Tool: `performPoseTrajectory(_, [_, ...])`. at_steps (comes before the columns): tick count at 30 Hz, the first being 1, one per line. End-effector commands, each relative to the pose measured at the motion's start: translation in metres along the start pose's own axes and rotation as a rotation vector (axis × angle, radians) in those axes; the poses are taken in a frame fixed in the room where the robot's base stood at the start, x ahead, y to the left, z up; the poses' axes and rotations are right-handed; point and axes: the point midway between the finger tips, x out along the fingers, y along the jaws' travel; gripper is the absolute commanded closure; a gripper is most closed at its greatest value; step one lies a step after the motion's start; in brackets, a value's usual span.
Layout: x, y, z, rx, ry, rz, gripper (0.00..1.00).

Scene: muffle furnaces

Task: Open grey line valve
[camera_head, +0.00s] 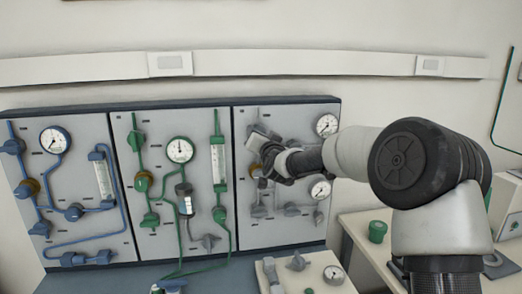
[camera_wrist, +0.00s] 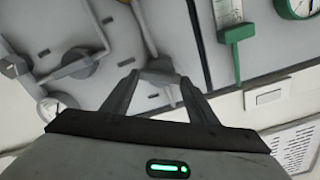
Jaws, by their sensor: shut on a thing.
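The grey line panel (camera_head: 288,221) is the right one of three wall panels, with grey pipes and valves. My gripper (camera_head: 268,165) is at the upper left of this panel and hides part of the line behind it. In the wrist view my gripper (camera_wrist: 160,84) has its two fingers on either side of a grey valve handle (camera_wrist: 158,76) and is shut on it. Another grey valve (camera_wrist: 80,64) is to the left in the wrist view. Lower grey valves (camera_head: 291,209) show in the head view.
The green line panel (camera_head: 152,246) and the blue line panel (camera_head: 95,223) are to the left. Two gauges (camera_head: 327,125) (camera_head: 320,189) are at the grey panel's right. A bench unit (camera_head: 318,270) with a valve and gauge stands below. A green container (camera_head: 377,231) is on the right table.

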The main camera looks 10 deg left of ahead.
Motion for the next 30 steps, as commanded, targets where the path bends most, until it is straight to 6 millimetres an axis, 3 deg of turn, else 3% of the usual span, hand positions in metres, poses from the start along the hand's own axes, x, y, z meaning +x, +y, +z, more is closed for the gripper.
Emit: performPoseTrajectory(30, [0.0000, 0.0040, 0.0042, 0.914, -0.001, -0.001, 0.69])
